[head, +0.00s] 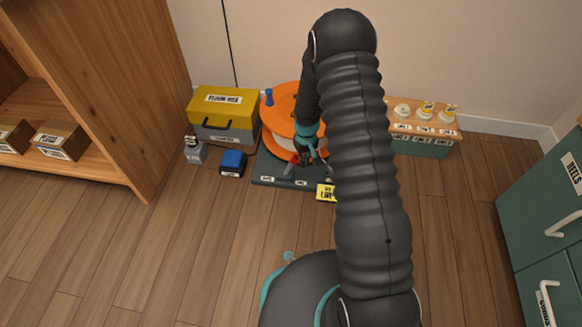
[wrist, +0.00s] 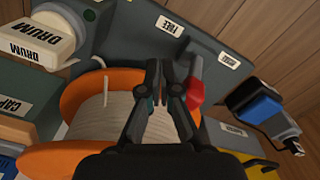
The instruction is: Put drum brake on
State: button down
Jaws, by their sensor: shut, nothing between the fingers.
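The cable drum has orange flanges and pale wound line; it shows in the head view (head: 281,106) and in the wrist view (wrist: 97,86). It stands on a dark base plate (head: 262,168) with several white labels along its edge. A lever with a red part (wrist: 195,90) rises beside the drum; in the head view its red part (head: 294,158) shows just left of my gripper. In the wrist view one label (wrist: 170,25) appears to read FREE; another label (wrist: 233,129) is too small to read surely. My gripper (wrist: 161,66) is shut and empty, close beside the lever. I cannot tell whether they touch.
A rack of labelled white pieces (head: 425,128) is at right. Shelves (head: 120,95) and a green cabinet (head: 545,215) flank clear floor.

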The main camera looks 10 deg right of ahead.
jog(key=shift+w+a, duration=0.25)
jog(key=shift+a, duration=0.55)
jog(key=shift+w+a, duration=0.3)
jog(key=shift+a, duration=0.5)
jog(key=shift+w+a, duration=0.25)
jog(key=shift+a, duration=0.55)
jog(key=shift+s+d+r+p, duration=0.1)
jog(key=shift+d+r+p, duration=0.15)
jog(key=shift+r+p, duration=0.65)
jog(key=shift+s+d+r+p, duration=0.1)
jog(key=shift+d+r+p, duration=0.2)
jog(key=shift+r, duration=1.15)
jog(key=shift+s+d+r+p, duration=0.15)
jog(key=shift+r+p, duration=0.45)
jog(key=shift+r, duration=0.6)
jog(key=shift+w, duration=0.1)
